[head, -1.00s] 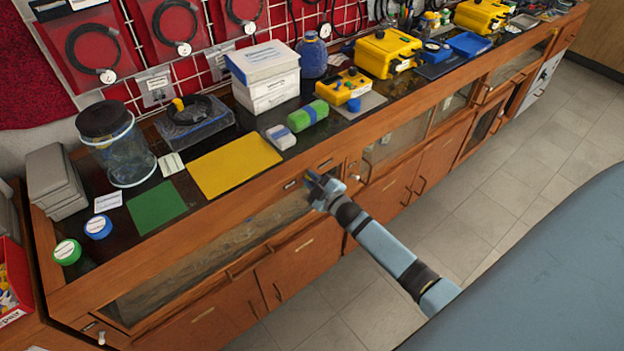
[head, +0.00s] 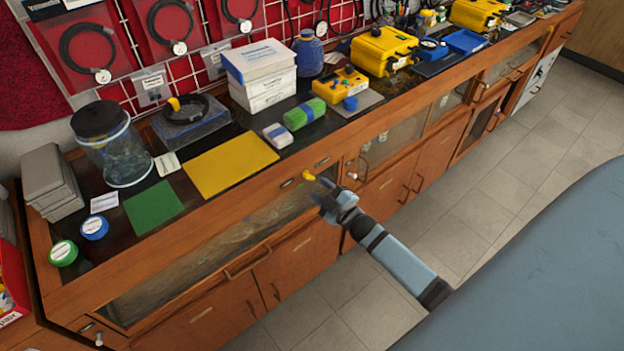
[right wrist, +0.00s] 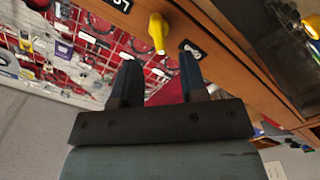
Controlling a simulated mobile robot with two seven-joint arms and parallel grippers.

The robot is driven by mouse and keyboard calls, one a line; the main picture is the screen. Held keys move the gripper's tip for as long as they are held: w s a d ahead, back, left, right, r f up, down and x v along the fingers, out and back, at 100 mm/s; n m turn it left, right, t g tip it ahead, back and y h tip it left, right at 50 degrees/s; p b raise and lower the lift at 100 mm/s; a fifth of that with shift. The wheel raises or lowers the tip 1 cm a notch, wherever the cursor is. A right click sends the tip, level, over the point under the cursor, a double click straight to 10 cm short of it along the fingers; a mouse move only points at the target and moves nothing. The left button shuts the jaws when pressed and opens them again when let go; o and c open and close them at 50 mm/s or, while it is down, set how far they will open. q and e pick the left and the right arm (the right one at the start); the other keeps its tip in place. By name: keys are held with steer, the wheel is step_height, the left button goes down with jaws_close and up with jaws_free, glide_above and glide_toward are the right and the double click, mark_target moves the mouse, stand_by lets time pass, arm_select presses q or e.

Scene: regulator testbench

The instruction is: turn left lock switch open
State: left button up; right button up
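The yellow lock switch (head: 309,175) is on the wooden front rail of the bench, between two small dark label plates. It also shows in the right wrist view (right wrist: 157,34), its narrow end pointing down toward my fingers. My right gripper (head: 319,189) is just in front of the rail, below and right of the switch. In the right wrist view its two dark fingers (right wrist: 159,72) are apart with nothing between them, and the switch is beyond the gap, apart from them. My left gripper is not in view.
Below the rail is a glass-fronted cabinet (head: 200,262) with wooden doors. A white knob (head: 352,175) is to the right of my gripper. The bench top holds a yellow mat (head: 231,165), a green mat (head: 153,207) and white boxes (head: 262,75). The floor in front is clear.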

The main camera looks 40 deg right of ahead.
steer(key=s, duration=0.8)
steer(key=shift+d, duration=0.3)
steer(key=s+a+r+m+g+y+p, duration=0.1)
steer(key=s+a+r+m+g+p, duration=0.1)
steer(key=s+a, duration=0.5)
steer(key=s+a+r+m+g+y+p, duration=0.1)
steer(key=s+a+m+g+p, duration=0.4)
steer(key=a, duration=0.5)
steer(key=shift+s+a+r, duration=0.3)
steer(key=shift+s+r, duration=0.25)
steer(key=shift+s, duration=0.45)
